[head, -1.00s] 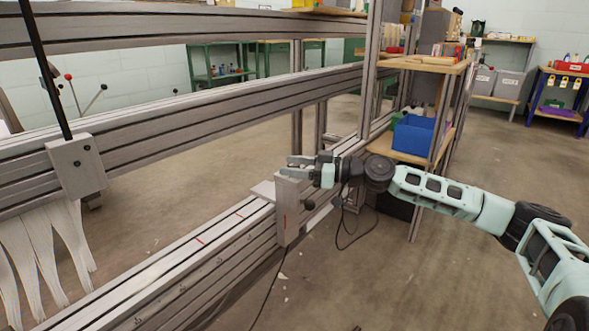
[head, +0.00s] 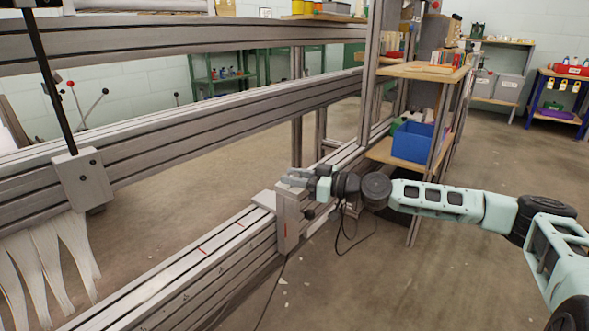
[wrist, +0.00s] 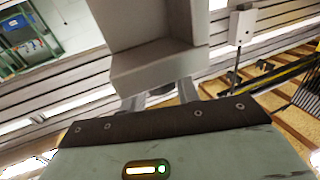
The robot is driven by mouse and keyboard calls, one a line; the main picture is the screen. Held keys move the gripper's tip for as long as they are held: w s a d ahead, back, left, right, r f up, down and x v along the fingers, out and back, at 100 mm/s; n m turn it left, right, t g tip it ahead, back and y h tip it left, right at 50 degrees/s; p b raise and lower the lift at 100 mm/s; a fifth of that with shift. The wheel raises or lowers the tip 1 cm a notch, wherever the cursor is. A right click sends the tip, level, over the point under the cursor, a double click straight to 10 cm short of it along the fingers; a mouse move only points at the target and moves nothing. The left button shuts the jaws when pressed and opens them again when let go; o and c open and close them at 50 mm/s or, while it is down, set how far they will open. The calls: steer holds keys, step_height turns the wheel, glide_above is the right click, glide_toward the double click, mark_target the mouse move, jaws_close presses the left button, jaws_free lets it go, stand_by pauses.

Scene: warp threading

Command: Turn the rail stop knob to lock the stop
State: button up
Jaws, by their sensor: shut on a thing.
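The rail stop (head: 288,222) is a pale grey upright block with a flat piece at its left, sitting on the lower rail (head: 200,262). Its small dark knob (head: 309,214) sticks out on the right side, below my gripper. My gripper (head: 292,178) is at the top of the stop, with its fingers pointing left. It is shut, apparently on the stop's upper part, though the contact is hard to see. In the wrist view the grey stop block (wrist: 155,65) fills the upper middle, and the fingertips (wrist: 160,96) are partly hidden behind it. The knob cannot be made out there.
A second grey block (head: 82,180) with a black rod sits on the upper beam at left, above pale hanging strips (head: 45,260). A blue bin (head: 412,142) stands on a shelf behind my arm. Dark cables hang below my wrist. The floor at right is clear.

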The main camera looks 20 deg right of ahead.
steer(key=m+t+h+p, duration=0.1)
steer(key=p, duration=0.2)
steer(key=r+m+t+h+p, duration=0.1)
steer(key=t+h+p, duration=0.1)
steer(key=p, duration=0.1)
steer(key=shift+s+a+m+p, duration=0.15)
steer(key=shift+m+p, duration=0.15)
steer(key=shift+m, duration=0.1)
steer(key=m+t+h+p, duration=0.1)
steer(key=m+h+p, duration=0.1)
steer(key=h+p, duration=0.1)
steer(key=m+t+h+p, duration=0.2)
steer(key=m+h+p, duration=0.1)
steer(key=p, duration=0.3)
steer(key=shift+a+t+h, duration=0.15)
steer(key=shift+t+h, duration=0.15)
steer(key=shift+h, duration=0.3)
steer(key=m+h+p, duration=0.3)
steer(key=h+p, duration=0.1)
steer(key=h, duration=0.1)
steer(key=shift+f, duration=0.2)
steer(key=shift+d+f+m+h+p, duration=0.1)
steer(key=shift+m+h+p, duration=0.6)
steer(key=shift+h, duration=0.45)
steer(key=shift+d+f+m+h+p, duration=0.1)
steer(key=shift+m+h+p, duration=0.4)
steer(key=shift+m+h, duration=0.55)
steer(key=shift+w, duration=0.2)
steer(key=o, duration=1)
steer(key=shift+c, duration=0.2)
